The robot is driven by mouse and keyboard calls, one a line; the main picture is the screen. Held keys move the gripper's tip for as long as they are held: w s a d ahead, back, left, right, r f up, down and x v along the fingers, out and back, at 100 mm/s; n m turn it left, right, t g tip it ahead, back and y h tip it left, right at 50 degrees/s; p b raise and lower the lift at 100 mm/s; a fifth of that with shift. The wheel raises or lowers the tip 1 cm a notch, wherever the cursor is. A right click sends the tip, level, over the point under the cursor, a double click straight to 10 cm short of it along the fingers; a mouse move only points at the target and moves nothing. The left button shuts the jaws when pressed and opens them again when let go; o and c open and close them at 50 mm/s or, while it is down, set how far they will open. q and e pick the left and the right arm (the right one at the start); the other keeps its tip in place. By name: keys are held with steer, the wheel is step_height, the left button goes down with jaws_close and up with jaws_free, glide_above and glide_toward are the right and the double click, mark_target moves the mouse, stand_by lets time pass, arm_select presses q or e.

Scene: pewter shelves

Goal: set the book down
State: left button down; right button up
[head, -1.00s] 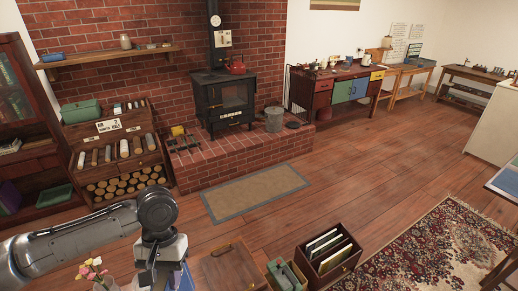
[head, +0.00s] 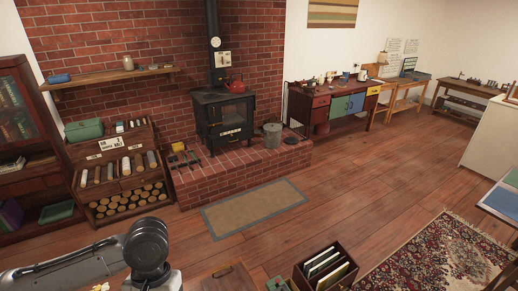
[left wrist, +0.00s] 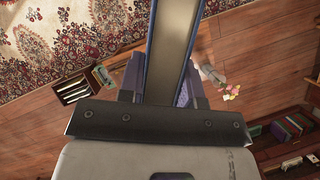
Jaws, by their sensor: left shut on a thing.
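The book (left wrist: 168,50) shows in the left wrist view as a long, narrow shape seen edge-on, with dark blue covers and a cream-brown strip between them. My left gripper (left wrist: 162,90) is shut on it, with a finger on each side. The book's far end runs out of the top of that view. In the head view only my left arm shows at the bottom left; the gripper and the book are below the picture's edge. My right gripper is in neither view.
An open file box (head: 325,268) and a brown wooden box (head: 226,278) stand on the floor at the bottom. A patterned rug (head: 435,255) lies right. A bookcase (head: 28,150) and a log rack (head: 118,170) stand left. The floor around the tan mat (head: 255,208) is clear.

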arm_select(q)
steer(key=s+r+p, duration=0.2)
steer(key=r, duration=0.1)
steer(key=s+r+p, duration=0.1)
steer(key=r+p, duration=0.1)
steer(key=shift+a, duration=0.1)
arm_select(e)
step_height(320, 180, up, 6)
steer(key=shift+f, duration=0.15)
arm_select(q)
steer(key=shift+f, duration=0.1)
